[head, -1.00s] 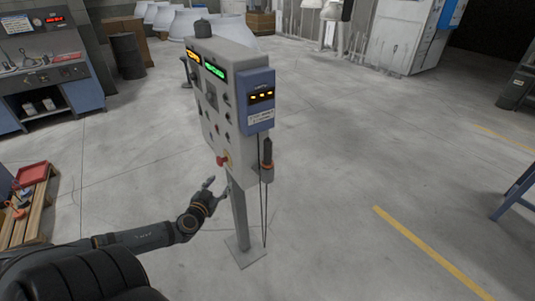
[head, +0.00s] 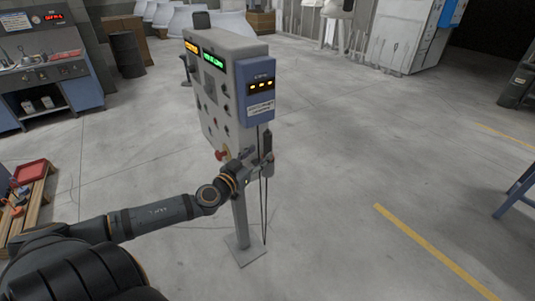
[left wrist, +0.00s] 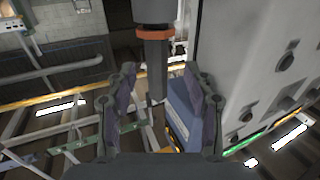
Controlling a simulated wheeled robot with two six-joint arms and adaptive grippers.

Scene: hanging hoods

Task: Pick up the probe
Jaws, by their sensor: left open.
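The probe (head: 266,143) is a slim dark cylinder on the side of the grey control panel (head: 213,92), below a blue box (head: 256,92). Its lower part is hidden by my gripper in the head view. In the left wrist view the probe (left wrist: 155,65) points in from the top, with an orange ring near the top edge. My left gripper (head: 258,166) is at the probe. In the left wrist view the open fingers of my left gripper (left wrist: 158,98) stand on either side of the probe's end, with gaps visible. My right gripper is not in view.
A thin dark cable (head: 265,215) hangs below the blue box beside the panel's post (head: 241,222). A red emergency knob (head: 222,155) is close to my left wrist. A wooden pallet (head: 36,203) is at the left. The floor to the right is mostly clear.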

